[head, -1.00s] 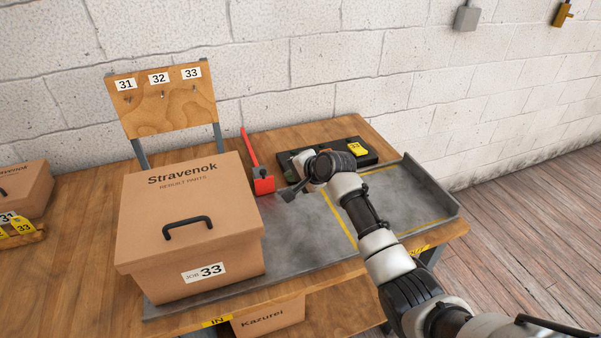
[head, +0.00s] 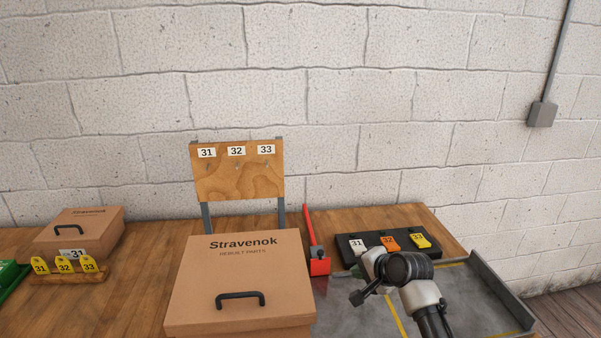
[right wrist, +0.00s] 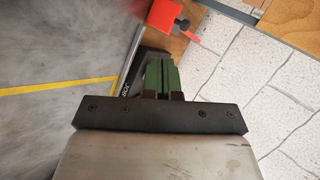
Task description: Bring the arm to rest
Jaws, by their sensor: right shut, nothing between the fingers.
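My right arm comes in from the lower right of the head view. Its right gripper (head: 343,273) is over the grey metal tray, just in front of the black tag block and beside the red-handled tool. In the right wrist view its green fingers (right wrist: 162,76) are together with nothing between them. My left gripper is not in view.
A closed Stravenok box (head: 240,285) stands left of the gripper. The red-handled tool (head: 318,264) and black block (head: 372,241) with tags 31, 32 and 33 are close by. The grey tray (head: 345,322) has a raised right edge. A pegboard (head: 238,182) stands behind.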

